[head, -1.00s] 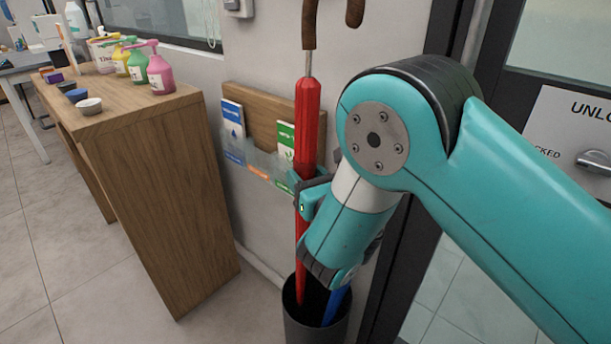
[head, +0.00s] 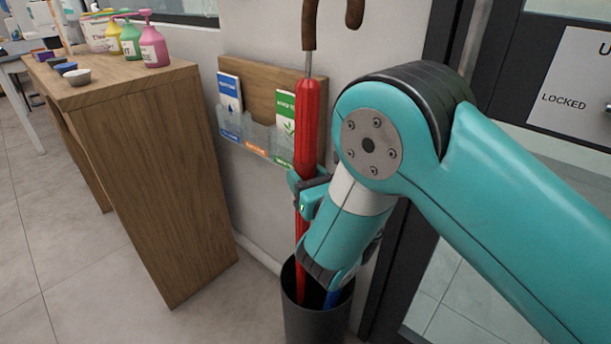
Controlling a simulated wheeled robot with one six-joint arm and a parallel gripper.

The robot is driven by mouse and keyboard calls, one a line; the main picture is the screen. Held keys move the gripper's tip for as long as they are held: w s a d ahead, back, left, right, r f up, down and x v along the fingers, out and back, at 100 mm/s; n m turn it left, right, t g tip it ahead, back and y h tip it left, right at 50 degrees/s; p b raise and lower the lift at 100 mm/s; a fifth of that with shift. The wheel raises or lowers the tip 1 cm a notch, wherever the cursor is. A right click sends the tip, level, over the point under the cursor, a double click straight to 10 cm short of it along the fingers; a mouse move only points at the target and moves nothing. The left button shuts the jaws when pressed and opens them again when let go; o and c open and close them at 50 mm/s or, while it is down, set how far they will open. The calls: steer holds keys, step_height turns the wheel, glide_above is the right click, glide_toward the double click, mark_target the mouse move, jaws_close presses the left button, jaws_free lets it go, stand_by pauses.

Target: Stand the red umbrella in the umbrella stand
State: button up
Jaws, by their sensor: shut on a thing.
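The red umbrella (head: 308,125) is upright, with its brown hooked handle at the top of the head view. My gripper (head: 305,193) is shut on it around the middle of its length. The dark umbrella stand (head: 312,325) is on the floor below, partly cut off by the bottom edge. The umbrella's lower end passes into the stand's mouth; its tip is hidden inside, so I cannot tell whether it touches the bottom. A blue umbrella (head: 333,298) is also in the stand, partly hidden behind my arm.
A leaflet rack (head: 262,95) hangs on the wall behind the umbrella. A wooden counter (head: 165,180) with pump bottles (head: 153,47) and small bowls (head: 77,77) stands at left. A dark-framed door (head: 560,105) is at right. Open floor lies at lower left.

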steer(key=shift+f+b, duration=2.5)
steer(key=shift+f, duration=0.45)
steer(key=o, duration=1.3)
steer(key=shift+s+f, duration=0.1)
